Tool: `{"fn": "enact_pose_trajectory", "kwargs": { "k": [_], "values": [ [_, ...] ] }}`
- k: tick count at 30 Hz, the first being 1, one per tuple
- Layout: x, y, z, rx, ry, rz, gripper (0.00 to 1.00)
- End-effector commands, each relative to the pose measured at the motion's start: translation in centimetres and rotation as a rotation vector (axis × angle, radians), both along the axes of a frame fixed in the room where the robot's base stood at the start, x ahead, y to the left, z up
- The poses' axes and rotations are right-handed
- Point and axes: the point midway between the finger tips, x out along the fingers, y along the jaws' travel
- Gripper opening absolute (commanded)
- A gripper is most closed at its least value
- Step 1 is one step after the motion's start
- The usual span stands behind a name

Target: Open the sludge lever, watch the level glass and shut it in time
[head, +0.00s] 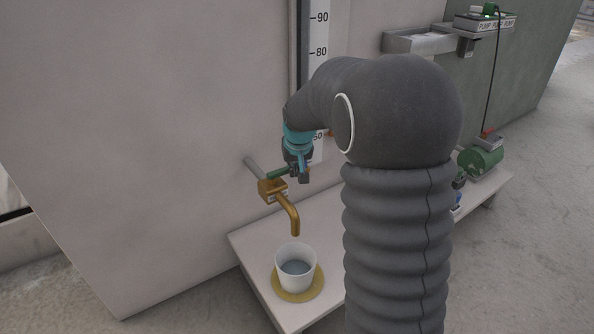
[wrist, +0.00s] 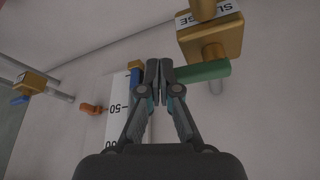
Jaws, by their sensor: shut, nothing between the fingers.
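The brass sludge valve (head: 272,190) sits on the wall with its spout (head: 293,218) pointing down. Its green lever (head: 278,173) sticks out sideways toward my gripper (head: 301,178). In the wrist view, my gripper (wrist: 159,66) is shut and empty, its tips beside the free end of the green lever (wrist: 204,71); contact is unclear. The valve (wrist: 213,38) carries a partly seen label. Below the spout, a white bucket (head: 296,253) holds bluish liquid; I see no stream. The level scale (head: 319,35) stands beside the glass (head: 297,45); my arm hides their lower part.
The bucket stands on a yellow round mat (head: 318,291) on a pale ledge (head: 250,245). An orange marker (wrist: 91,108) sits near 50. Another brass valve (wrist: 37,80) has a blue handle. A green pump (head: 482,160) and a metal tray (head: 420,42) are at right.

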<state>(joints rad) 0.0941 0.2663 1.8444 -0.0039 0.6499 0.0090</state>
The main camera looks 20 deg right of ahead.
Motion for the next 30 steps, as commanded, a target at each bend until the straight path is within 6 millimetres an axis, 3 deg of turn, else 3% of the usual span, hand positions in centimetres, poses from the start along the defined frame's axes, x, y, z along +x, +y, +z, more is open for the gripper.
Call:
{"fn": "enact_pose_trajectory", "kwargs": {
  "k": [23,30],
  "values": [
    [0.6,-0.3,0.1,0.0,-0.005,-0.003,0.0],
    [-0.8,-0.5,-0.1,-0.001,-0.003,0.002,0.0]
  ]
}}
